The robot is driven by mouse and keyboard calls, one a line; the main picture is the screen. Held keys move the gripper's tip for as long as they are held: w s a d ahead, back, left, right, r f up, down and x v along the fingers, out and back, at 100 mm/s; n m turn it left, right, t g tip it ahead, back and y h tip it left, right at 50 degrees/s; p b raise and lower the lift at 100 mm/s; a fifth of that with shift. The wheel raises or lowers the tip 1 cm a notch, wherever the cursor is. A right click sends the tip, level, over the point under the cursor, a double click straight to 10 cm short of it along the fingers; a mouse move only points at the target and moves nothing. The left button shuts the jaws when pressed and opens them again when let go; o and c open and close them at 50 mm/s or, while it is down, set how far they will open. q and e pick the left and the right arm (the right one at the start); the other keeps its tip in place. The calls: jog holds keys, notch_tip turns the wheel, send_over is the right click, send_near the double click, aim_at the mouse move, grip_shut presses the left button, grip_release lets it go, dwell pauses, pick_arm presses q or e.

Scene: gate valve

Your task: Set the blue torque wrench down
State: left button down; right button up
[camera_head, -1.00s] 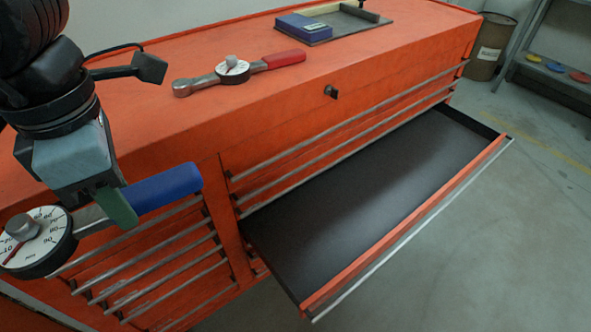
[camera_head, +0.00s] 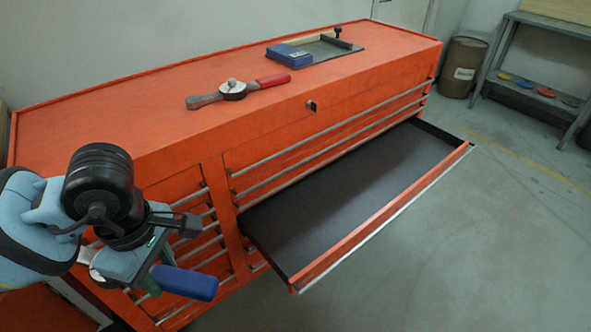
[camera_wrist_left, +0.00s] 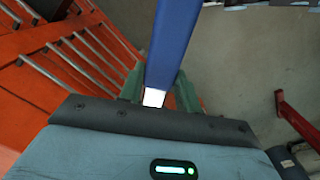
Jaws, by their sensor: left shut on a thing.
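My left gripper (camera_head: 150,275) is shut on the blue torque wrench (camera_head: 188,283), in front of the orange cabinet's left drawers. The blue handle sticks out to the right of the fingers; the dial end is mostly hidden behind my gripper and arm. In the left wrist view the blue handle (camera_wrist_left: 172,45) runs up between the green fingertips (camera_wrist_left: 158,88). The wrench is held in the air, clear of the cabinet top. My right gripper is in neither view.
The orange cabinet (camera_head: 120,115) has a wide, empty open drawer (camera_head: 340,190) at right. A red-handled torque wrench (camera_head: 236,91) lies on its top, with a blue box (camera_head: 290,55) on a dark plate behind. The top's left part is clear. A brown bin (camera_head: 464,67) stands beyond.

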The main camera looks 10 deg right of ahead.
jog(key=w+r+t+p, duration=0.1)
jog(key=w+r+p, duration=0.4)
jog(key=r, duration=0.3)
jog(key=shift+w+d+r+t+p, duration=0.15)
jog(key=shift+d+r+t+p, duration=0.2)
jog(key=shift+p, duration=0.3)
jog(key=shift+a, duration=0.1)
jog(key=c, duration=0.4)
pick_arm(q)
jog(key=s+a+f+m, duration=0.4)
jog(key=s+f+m, duration=0.3)
jog(key=f+m, duration=0.3)
jog(key=m, duration=0.4)
jog(key=shift+s+f, duration=0.2)
jog(key=shift+f, duration=0.15)
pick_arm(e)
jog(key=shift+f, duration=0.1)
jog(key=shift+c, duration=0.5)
